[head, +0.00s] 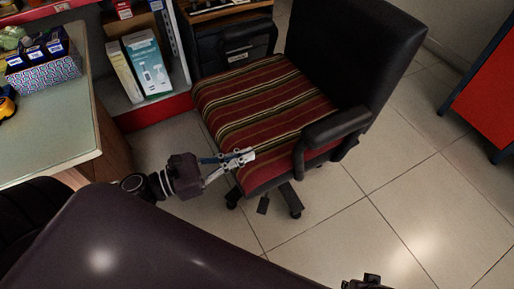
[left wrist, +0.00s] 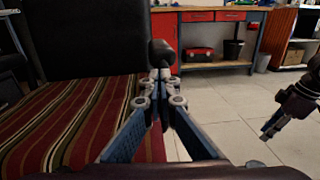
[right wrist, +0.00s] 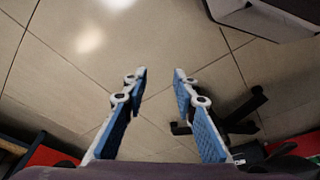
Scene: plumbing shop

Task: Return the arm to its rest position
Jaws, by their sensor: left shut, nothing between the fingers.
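My left gripper (head: 246,156) reaches out in front of the striped chair, close to the front of its seat in the picture. Its fingers come together with nothing between them, as the left wrist view (left wrist: 161,82) also shows. My right gripper (right wrist: 159,74) has its blue-padded fingers apart, with only tiled floor between them. In the head view only a small dark part of my right arm (head: 367,282) shows at the bottom edge. My right arm's gripper (left wrist: 272,127) also shows at the right of the left wrist view.
An office chair (head: 262,108) with a striped seat and black back stands ahead. A counter (head: 62,125) with a patterned box (head: 45,72) is at left. A shelf holds a white-and-teal box (head: 148,66). A red cabinet (head: 490,95) is at right. Tiled floor is clear at right.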

